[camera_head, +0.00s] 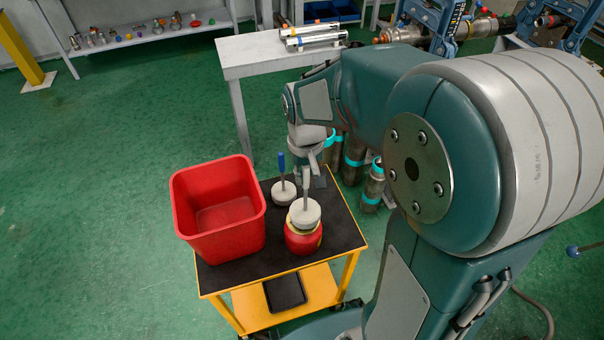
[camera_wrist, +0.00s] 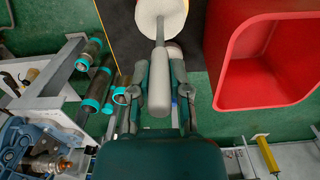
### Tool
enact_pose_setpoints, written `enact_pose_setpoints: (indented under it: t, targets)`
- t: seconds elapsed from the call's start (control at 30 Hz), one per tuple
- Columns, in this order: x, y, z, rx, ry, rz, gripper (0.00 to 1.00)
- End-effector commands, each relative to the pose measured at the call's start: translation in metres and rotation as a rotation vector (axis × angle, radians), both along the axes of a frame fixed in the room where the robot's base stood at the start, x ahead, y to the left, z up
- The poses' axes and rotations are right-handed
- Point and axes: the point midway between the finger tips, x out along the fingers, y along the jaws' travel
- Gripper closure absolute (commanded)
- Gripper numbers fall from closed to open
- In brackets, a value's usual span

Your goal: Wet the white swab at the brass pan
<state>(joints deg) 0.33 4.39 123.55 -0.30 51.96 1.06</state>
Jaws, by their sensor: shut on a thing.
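The white swab (camera_head: 305,213) has a round white head and a pale straight handle. My gripper (camera_head: 314,172) is shut on its handle; in the wrist view my gripper (camera_wrist: 160,82) has a finger on each side of the handle, with the swab's head (camera_wrist: 160,16) beyond the fingertips. In the head view the swab's head is over a red round container (camera_head: 303,243) with a brass-yellow rim, apparently the brass pan. The head hides the container's opening, so I cannot tell whether they touch.
A blue-handled swab (camera_head: 283,191) stands behind on the black cart top (camera_head: 230,277). A red bin (camera_head: 218,210) fills the cart's left side. Pipes with teal bands (camera_head: 372,184) stand on the floor beyond the cart's right. A grey bench (camera_head: 262,58) is behind.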

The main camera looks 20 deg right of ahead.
Motion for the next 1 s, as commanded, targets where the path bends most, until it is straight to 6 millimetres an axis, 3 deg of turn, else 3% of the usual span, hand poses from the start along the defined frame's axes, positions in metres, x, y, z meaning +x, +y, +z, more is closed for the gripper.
enact_pose_setpoints:
  t: [1.0]
  targets:
    - [0.0,0.003,-0.011,-0.002,0.0,0.001,1.0]
